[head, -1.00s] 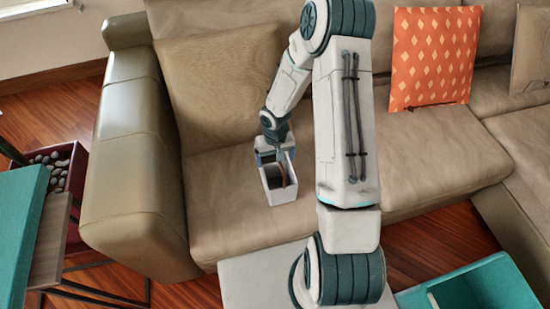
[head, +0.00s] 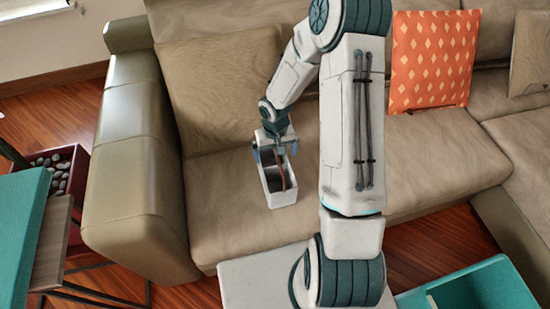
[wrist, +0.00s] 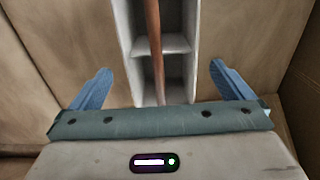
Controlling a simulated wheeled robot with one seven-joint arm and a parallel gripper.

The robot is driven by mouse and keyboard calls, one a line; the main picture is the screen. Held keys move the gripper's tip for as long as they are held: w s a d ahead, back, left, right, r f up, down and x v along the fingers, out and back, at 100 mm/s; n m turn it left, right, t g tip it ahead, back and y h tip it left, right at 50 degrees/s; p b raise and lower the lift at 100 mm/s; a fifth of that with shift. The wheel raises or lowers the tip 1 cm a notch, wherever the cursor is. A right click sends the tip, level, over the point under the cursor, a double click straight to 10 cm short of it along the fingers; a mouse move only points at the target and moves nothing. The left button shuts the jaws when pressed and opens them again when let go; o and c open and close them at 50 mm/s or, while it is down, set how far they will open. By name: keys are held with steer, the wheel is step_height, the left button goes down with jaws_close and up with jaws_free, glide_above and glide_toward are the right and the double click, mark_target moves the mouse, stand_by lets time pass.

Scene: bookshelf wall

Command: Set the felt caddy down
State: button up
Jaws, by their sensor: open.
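The felt caddy (head: 284,200) is a pale grey-white open box with a brown handle (head: 281,174). It stands upright on the sofa seat (head: 225,222), near the seat's left end. My gripper (head: 275,152) is over the caddy's far end, its blue fingers spread. In the wrist view the caddy (wrist: 190,60) shows a divider and the brown handle (wrist: 153,45) running lengthwise over it. The open fingers stand either side of the caddy with gaps, and nothing is held between them. My gripper hides part of the caddy's far end in the head view.
The sofa's left armrest (head: 140,180) and back cushion (head: 215,90) bound the seat. An orange patterned cushion (head: 432,60) leans at the right. A teal open box (head: 470,285) is at bottom right. A dark red box of stones (head: 70,175) is at left.

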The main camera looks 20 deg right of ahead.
step_height(320, 180, up, 8)
steer(key=shift+f+p, duration=0.15)
steer(key=shift+p, duration=0.25)
steer(key=s+r+t, duration=0.2)
steer(key=s+r, duration=1.7)
steer(key=r, duration=0.2)
steer(key=shift+s+a+r, duration=0.2)
steer(key=shift+a, duration=0.05)
